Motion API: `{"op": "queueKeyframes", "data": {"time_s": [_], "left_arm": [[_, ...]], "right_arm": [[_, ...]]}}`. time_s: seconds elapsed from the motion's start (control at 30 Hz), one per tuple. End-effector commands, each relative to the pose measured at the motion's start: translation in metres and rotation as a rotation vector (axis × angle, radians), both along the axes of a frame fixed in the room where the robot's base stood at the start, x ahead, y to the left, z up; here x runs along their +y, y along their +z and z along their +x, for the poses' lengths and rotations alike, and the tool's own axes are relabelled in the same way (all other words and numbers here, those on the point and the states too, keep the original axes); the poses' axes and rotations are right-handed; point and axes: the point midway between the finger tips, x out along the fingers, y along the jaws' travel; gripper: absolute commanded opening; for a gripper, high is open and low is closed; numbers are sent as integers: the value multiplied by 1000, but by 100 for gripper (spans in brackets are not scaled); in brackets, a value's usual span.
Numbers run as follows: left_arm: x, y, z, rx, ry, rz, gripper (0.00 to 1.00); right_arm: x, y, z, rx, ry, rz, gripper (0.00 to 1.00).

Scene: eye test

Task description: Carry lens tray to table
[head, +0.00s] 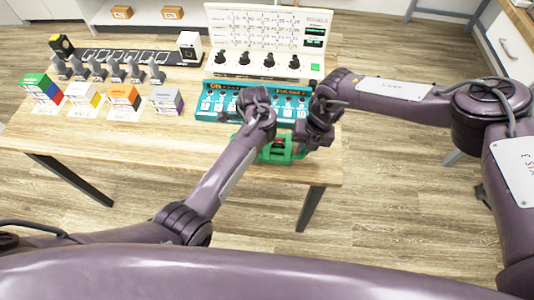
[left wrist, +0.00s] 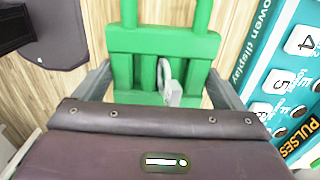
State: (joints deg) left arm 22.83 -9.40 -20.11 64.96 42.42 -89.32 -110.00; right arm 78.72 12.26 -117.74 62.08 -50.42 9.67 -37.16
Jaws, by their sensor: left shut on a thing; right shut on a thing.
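The green lens tray (head: 276,152) is between my two grippers at the right end of the wooden table, by its front edge. I cannot tell whether it touches the tabletop. My left gripper (head: 258,122) is shut on the tray's left part. My right gripper (head: 312,134) is shut on its right part. Both grippers hide much of the tray. In the left wrist view the slatted tray (left wrist: 165,42) lies between the left fingers (left wrist: 160,88), and a grey ring-shaped piece (left wrist: 168,82) sits in it.
The wooden table (head: 150,145) has a teal display panel (head: 213,108) just behind the tray. A white board with black knobs (head: 270,65) stands behind that. Small coloured boxes (head: 124,98) and grey stands (head: 110,72) fill the left. The front middle of the table is bare.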

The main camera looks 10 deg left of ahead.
Motion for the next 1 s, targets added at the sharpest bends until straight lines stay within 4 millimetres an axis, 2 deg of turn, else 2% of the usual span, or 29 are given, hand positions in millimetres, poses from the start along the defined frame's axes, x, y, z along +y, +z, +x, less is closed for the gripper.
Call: {"op": "queueKeyframes", "data": {"time_s": [0.03,0.23,0.27,0.3,0.4,0.77,1.0], "left_arm": [[0,-10,-2,8,-6,1,62],[0,-24,-2,8,-6,1,62],[0,-19,-2,8,-6,1,95],[0,-18,-2,8,-5,1,100],[0,-18,-2,6,-4,1,100],[0,-14,-1,1,-1,0,100],[0,7,0,0,-1,0,100]], "right_arm": [[-2,-6,5,-10,-7,-3,0],[-2,-20,5,-10,-7,-3,0],[-2,-15,5,-10,-7,-3,16],[-2,-15,4,-10,-7,-3,21],[-2,-15,3,-6,-5,-2,34],[0,-13,1,-2,-1,0,34],[0,8,1,-1,0,0,34]]}}
